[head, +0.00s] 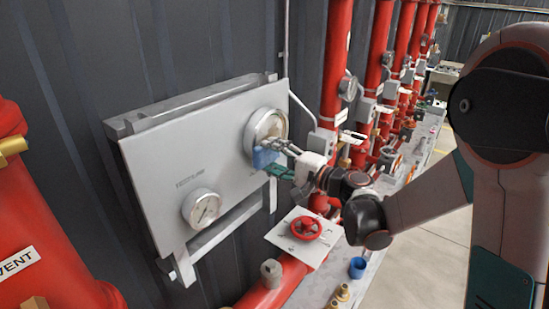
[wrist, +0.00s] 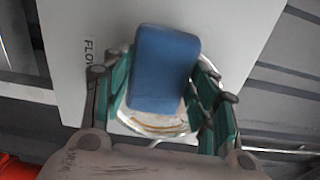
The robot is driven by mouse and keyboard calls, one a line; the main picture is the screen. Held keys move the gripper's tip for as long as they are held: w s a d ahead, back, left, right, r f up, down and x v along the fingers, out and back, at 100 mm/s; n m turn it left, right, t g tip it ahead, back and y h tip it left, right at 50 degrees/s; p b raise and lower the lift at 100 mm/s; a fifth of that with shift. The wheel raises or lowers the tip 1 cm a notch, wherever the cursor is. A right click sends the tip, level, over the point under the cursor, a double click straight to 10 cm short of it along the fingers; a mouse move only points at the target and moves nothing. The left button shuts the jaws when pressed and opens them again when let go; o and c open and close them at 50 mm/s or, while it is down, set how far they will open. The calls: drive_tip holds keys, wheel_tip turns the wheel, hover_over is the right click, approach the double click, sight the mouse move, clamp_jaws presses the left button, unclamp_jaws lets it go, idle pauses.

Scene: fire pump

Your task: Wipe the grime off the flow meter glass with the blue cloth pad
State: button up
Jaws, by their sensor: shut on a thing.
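The flow meter (head: 266,128) is the large round gauge at the upper right of the pale panel in the head view. The blue cloth pad (head: 264,157) is at the lower edge of this gauge, in front of it. My gripper (head: 279,160) is shut on the pad. In the wrist view the pad (wrist: 163,68) stands between the green fingers and covers much of the flow meter (wrist: 150,124). Brownish streaks show on the visible lower part of the glass. Whether the pad touches the glass I cannot tell.
A smaller gauge (head: 203,208) sits low on the panel (head: 165,160). Below are a red handwheel (head: 306,228) on a white plate, a blue cup (head: 357,267) and brass fittings (head: 341,293). Red pipes (head: 337,70) stand at the right of the panel.

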drive_tip(key=shift+w+a, duration=0.3)
drive_tip(key=shift+a, duration=0.1)
